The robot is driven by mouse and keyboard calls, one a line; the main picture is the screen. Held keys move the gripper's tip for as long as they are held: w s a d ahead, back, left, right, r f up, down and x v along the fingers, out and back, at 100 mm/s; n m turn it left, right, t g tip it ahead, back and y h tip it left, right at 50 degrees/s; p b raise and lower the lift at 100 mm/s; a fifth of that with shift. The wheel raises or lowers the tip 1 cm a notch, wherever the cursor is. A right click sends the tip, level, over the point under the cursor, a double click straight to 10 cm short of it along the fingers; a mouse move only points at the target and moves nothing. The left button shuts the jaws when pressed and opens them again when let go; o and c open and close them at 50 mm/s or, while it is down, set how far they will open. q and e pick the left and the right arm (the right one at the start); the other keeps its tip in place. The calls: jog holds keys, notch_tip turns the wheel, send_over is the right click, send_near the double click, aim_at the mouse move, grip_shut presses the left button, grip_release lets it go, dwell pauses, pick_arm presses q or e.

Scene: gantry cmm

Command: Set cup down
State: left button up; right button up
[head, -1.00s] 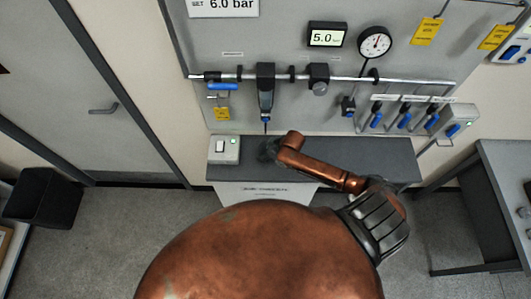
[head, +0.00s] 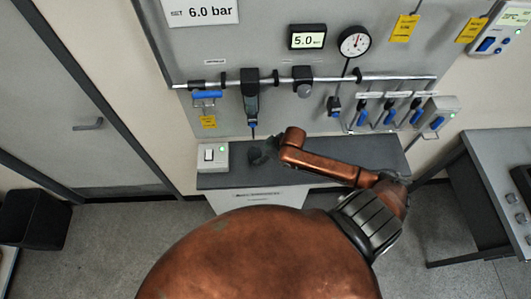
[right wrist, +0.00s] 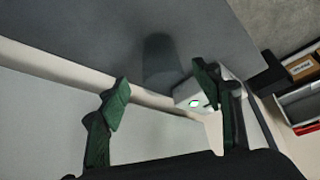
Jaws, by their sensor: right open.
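A dark grey, round cup (head: 256,157) is on the dark grey shelf (head: 215,181) below the wall panel, and its colour nearly merges with the shelf. In the right wrist view the cup (right wrist: 160,58) looks like a short dark cylinder, upright on the shelf. My right gripper (head: 271,147) is just right of it in the head view. In the right wrist view the gripper's green-tipped fingers (right wrist: 163,93) are spread, with the cup beyond the gap between them and nothing held. My left gripper does not show.
A white switch box (head: 212,157) stands on the shelf left of the cup. A regulator (head: 250,95) hangs from the pipe (head: 360,78) above the cup. Blue-handled valves (head: 388,117) are to the right. A grey bench (head: 490,180) stands at the far right.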

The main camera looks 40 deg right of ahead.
jog(key=shift+v, duration=1.55)
